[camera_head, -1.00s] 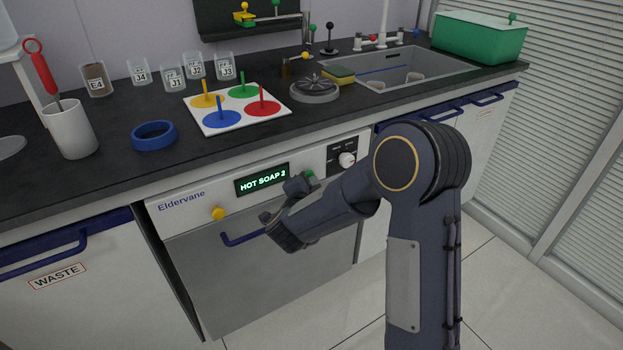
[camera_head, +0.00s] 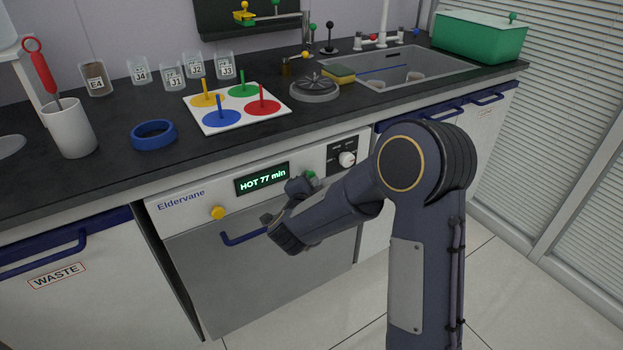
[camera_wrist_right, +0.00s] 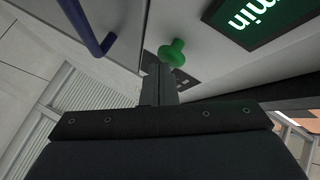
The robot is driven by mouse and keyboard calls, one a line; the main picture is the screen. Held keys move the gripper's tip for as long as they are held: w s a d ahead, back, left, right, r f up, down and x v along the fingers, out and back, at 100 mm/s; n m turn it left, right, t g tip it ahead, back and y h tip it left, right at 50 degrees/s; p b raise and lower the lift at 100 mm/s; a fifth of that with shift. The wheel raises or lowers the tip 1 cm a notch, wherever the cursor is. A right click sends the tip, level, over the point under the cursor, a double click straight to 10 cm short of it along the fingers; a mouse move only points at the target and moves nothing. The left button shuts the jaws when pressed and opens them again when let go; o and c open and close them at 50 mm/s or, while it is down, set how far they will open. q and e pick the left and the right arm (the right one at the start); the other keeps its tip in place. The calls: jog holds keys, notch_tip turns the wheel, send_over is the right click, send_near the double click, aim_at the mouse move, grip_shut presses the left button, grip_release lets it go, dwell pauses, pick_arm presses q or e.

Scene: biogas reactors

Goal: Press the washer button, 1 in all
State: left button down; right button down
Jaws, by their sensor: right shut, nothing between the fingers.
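The washer (camera_head: 270,280) is a grey-fronted machine under the counter, marked Eldervane. Its lit display (camera_head: 262,179) reads "HOT 77 min". A green button (camera_head: 311,175) sits right of the display, and a yellow button (camera_head: 218,213) sits at the panel's left. My right gripper (camera_head: 299,187) is at the panel, close to the green button and partly hiding it. In the right wrist view the shut, empty fingers (camera_wrist_right: 156,66) reach to the green button (camera_wrist_right: 174,52); I cannot tell whether they touch it. My left gripper is not in view.
A white knob (camera_head: 347,159) is on the panel to the right. The blue door handle (camera_head: 242,238) lies below the panel. The counter above holds a peg board (camera_head: 236,91), a blue ring (camera_head: 154,135) and several jars. A waste cabinet (camera_head: 75,310) stands at left.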

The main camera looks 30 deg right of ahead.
jog(key=shift+s, duration=0.6)
jog(key=shift+s+d+b, duration=0.15)
jog(key=shift+s+b, duration=0.1)
jog(key=shift+s, duration=1)
jog(key=shift+s+d+b, duration=0.1)
jog(key=shift+s+b, duration=0.15)
jog(key=shift+s, duration=1)
jog(key=s+a+r+n+t+y, duration=0.1)
jog(key=s+a+r+n+y, duration=0.45)
jog(key=a+n+y, duration=0.45)
jog(key=s+f+n+g+y, duration=0.2)
jog(key=s+n+g, duration=0.2)
jog(key=s, duration=0.7)
jog(key=s+f+n+g+y, duration=0.2)
jog(key=s+n+g, duration=0.15)
jog(key=s, duration=0.65)
notch_tip(320, 180, up, 27)
jog(key=p, duration=2.7)
jog(key=shift+s+a+r+p, duration=0.2)
jog(key=shift+a+p, duration=0.1)
jog(key=shift+p, duration=0.1)
